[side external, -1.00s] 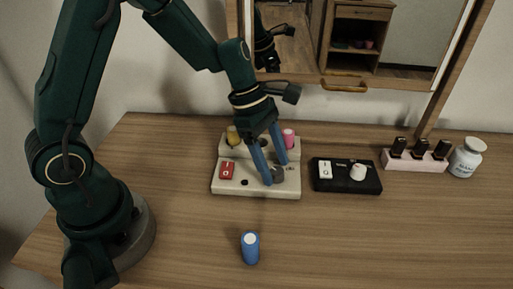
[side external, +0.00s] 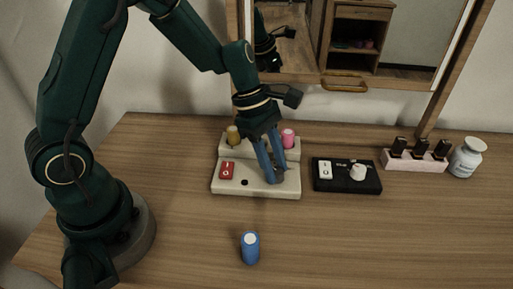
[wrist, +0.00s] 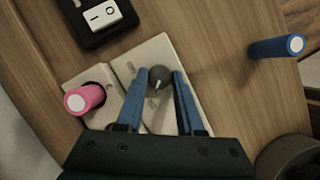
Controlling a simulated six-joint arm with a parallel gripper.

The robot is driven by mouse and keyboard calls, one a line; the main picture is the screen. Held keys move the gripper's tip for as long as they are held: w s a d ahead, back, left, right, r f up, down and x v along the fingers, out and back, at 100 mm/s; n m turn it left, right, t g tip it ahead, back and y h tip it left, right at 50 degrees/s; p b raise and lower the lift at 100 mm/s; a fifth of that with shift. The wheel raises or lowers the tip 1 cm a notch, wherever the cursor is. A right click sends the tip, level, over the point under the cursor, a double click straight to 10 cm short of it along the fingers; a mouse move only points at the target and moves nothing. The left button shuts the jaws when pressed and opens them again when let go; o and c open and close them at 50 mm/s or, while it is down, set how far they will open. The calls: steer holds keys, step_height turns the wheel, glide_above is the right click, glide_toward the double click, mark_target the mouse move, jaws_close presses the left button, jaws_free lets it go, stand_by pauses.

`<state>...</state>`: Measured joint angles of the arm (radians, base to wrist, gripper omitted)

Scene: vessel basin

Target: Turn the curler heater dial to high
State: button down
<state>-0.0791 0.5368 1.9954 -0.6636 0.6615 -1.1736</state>
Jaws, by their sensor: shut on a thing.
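The curler heater (side external: 258,190) is a cream box with a stepped back, standing on the wooden table. It carries a red rocker switch (side external: 226,170), a yellow curler (side external: 233,135) and a pink curler (side external: 288,138). Its dark grey dial (wrist: 158,88) sits on the front right of the box and has a light pointer mark. My gripper (wrist: 159,76) points down over the heater, with its blue fingers shut on the dial, one on each side. In the side view the fingers partly hide the dial, and its setting marks are too small to read.
A black box (side external: 345,187) with a white switch and a white knob stands close on the right. A blue curler (side external: 250,248) stands upright in front. A pink bottle rack (side external: 415,162) and white jar (side external: 467,157) are further right. A mirror is behind.

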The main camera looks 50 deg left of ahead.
steer(key=m+g, duration=0.1)
steer(key=m, duration=0.1)
steer(key=m+g, duration=0.1)
steer(key=m, duration=0.2)
steer(key=shift+w, duration=0.2)
steer(key=m, duration=0.2)
steer(key=m+g, duration=0.1)
steer(key=m, duration=0.1)
steer(key=shift+w+m+g+y, duration=0.1)
steer(key=shift+m+g+y, duration=0.2)
steer(key=shift+y, duration=0.1)
steer(key=m, duration=0.2)
steer(key=m+g+y, duration=0.1)
steer(key=m, duration=0.1)
steer(key=shift+w+d+m, duration=0.1)
steer(key=shift+d+m, duration=0.1)
steer(key=shift+m, duration=0.1)
steer(key=m+y, duration=0.1)
steer(key=m, duration=0.1)
steer(key=m+g, duration=0.1)
steer(key=m, duration=0.1)
steer(key=shift+d+r+m+y, duration=0.1)
steer(key=shift+m+y, duration=0.2)
steer(key=shift+y, duration=0.1)
steer(key=c, duration=0.5)
jaws_free()
